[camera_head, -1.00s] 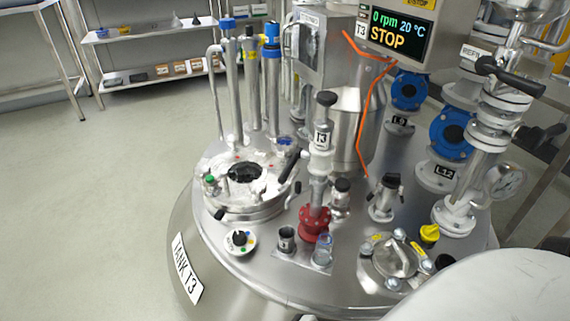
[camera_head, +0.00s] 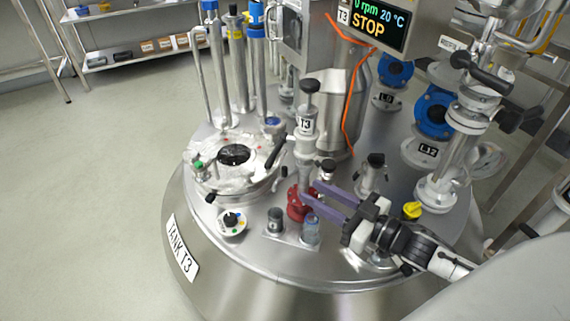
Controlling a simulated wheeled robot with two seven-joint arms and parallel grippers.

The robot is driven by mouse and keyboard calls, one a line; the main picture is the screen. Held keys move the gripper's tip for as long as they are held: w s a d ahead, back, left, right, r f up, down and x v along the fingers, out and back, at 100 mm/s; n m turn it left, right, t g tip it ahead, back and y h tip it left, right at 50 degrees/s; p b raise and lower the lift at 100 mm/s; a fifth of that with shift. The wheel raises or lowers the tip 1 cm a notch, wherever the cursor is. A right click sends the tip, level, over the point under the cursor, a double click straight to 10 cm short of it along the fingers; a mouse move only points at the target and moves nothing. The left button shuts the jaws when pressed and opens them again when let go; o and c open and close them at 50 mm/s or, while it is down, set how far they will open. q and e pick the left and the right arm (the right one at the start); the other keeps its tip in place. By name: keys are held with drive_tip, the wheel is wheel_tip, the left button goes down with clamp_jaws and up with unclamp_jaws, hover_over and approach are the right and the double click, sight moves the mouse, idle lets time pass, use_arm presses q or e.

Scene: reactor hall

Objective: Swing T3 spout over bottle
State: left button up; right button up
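A small clear bottle (camera_head: 311,232) stands in a small metal holder in front and slightly right of the red base. A grey cup (camera_head: 275,220) stands beside it. My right gripper (camera_head: 309,191) comes in from the right with two purple fingers spread apart. Its tips are at the lower column just above the red base; contact cannot be told. My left gripper is out of view.
A yellow-capped fitting (camera_head: 411,211) and a black-topped fitting (camera_head: 372,176) stand near my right arm. The STOP display (camera_head: 373,25) hangs behind.

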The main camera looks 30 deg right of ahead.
sight(284, 167)
drive_tip(key=shift+y, duration=0.6)
drive_tip(key=x, duration=0.3)
drive_tip(key=r+b+x, duration=0.1)
drive_tip(key=x, duration=0.2)
drive_tip(key=b+x, duration=0.1)
drive_tip(key=x, duration=0.3)
drive_tip(key=shift+w+d+r, duration=0.2)
drive_tip(key=shift+d+r, duration=0.1)
drive_tip(key=shift+d, duration=0.1)
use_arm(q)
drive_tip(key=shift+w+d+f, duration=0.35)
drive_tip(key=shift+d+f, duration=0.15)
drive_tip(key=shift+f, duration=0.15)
use_arm(e)
clamp_jaws()
